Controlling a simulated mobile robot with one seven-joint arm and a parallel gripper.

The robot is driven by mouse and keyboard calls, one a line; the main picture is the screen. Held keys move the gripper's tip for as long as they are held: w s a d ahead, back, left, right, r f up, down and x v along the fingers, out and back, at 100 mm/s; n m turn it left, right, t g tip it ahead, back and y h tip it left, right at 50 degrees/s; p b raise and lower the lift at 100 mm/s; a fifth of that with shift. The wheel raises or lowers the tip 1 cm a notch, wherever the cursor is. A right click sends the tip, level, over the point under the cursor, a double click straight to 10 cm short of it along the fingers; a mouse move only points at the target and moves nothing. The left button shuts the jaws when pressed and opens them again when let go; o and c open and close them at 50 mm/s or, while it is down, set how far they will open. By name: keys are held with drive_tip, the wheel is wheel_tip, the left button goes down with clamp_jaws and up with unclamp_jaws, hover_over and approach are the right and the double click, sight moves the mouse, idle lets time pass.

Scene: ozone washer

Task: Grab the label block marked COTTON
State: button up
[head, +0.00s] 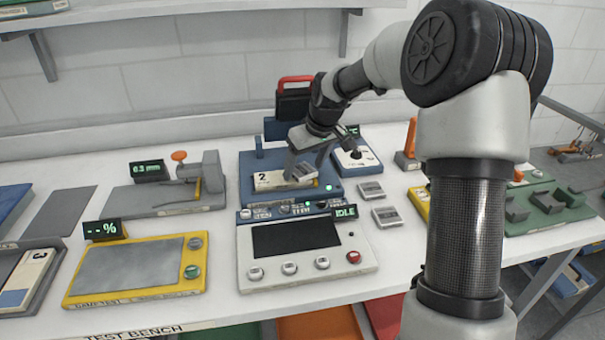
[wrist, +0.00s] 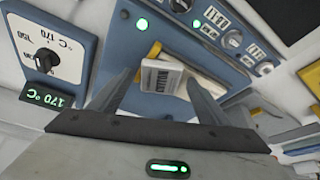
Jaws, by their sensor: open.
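A small light-grey label block (wrist: 163,77) with dark lettering lies on a cream piece (head: 268,181) on the blue machine (head: 257,162). The lettering is tilted and blurred in the wrist view, so I cannot tell whether it reads COTTON. My gripper (wrist: 160,80) is open, with one finger on each side of this block in the wrist view; I cannot tell whether they touch it. In the head view my gripper (head: 303,158) is low over the machine and partly hides the block. Two more grey blocks, a rear one (head: 370,190) and a front one (head: 386,215), lie on the bench; their lettering is unreadable.
A white control panel (head: 305,275) reading IDLE sits in front of the machine. A dial unit (head: 357,157) stands close on its right; its display reads 170 °C in the wrist view (wrist: 46,92). A yellow-framed tester (head: 138,270) is at left. Bare bench lies around the two blocks.

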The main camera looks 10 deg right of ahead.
drive_tip(key=shift+r, duration=0.1)
drive_tip(key=c, duration=1.3)
